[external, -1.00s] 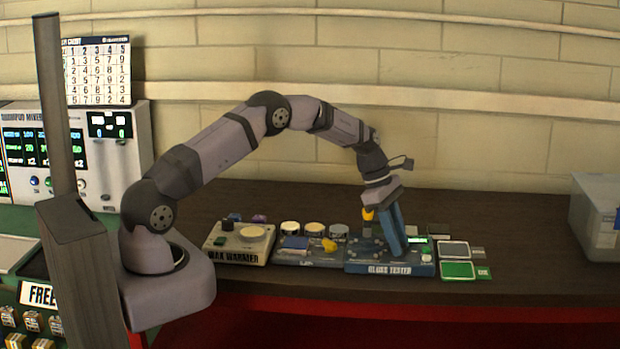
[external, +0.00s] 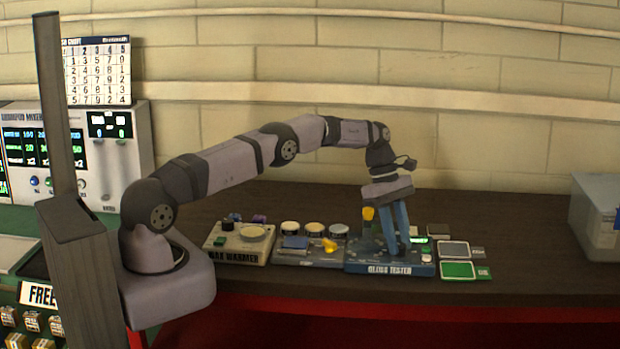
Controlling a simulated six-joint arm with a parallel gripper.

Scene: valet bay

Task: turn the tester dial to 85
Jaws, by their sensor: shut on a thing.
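The blue gloss tester (external: 362,267) lies flat on the dark counter, right of centre. My gripper (external: 399,250) points down at its top, with both blue fingers low on the panel. The fingers are shut on what appears to be the tester dial. The dial itself is hidden by the fingers, so its pointer and setting cannot be read. A small lit green display (external: 418,240) shows just right of the fingers; its figures are too small to read.
A grey unit with a yellow knob (external: 330,245) adjoins the tester on the left, beside the wax warmer (external: 238,257). A yellow piece (external: 368,213) stands close behind my fingers. Green and grey cards (external: 457,270) lie right of the tester. The counter beyond is clear up to a bin (external: 594,225).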

